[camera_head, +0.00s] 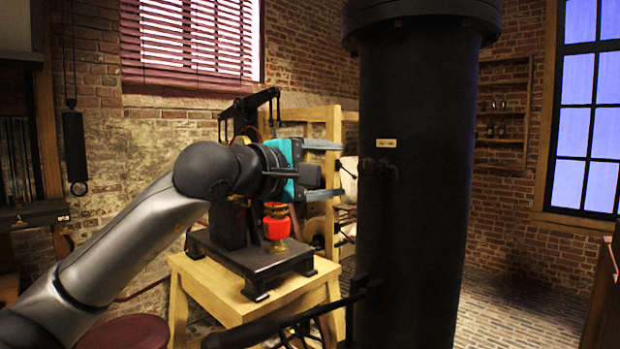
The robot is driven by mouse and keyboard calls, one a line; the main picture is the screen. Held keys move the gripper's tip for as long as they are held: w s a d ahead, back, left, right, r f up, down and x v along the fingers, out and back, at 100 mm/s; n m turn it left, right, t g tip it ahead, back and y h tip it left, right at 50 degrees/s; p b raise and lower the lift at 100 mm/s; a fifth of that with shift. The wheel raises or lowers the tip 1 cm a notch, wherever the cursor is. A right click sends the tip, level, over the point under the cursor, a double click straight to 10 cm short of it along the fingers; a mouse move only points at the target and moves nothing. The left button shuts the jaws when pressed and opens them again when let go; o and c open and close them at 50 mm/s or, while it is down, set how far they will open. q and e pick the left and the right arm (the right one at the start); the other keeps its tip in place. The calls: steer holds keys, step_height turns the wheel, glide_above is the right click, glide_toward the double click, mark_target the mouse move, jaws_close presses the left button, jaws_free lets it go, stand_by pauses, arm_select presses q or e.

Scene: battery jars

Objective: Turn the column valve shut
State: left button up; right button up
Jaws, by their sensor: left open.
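A tall black column (415,240) with a flanged top stands right of the middle, with a small pale label (386,142) on it. The column valve (378,166) looks like a small dark fitting below the label, on the column's left side. My left gripper (338,168) is open, with its two grey fingers pointing right toward the valve. The fingertips lie just left of it in the picture, and I see nothing held between them. Whether they touch the valve I cannot tell. My right gripper is not in view.
A light wooden table (215,285) behind my left arm carries a black apparatus (255,262) with a red part (277,226). A dark red round stool (125,333) is at the lower left. A dark horizontal pipe (280,322) meets the column low down. Brick floor is open at right.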

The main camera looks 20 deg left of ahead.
arm_select(q)
steer(key=v, duration=0.5)
steer(key=shift+b, duration=0.4)
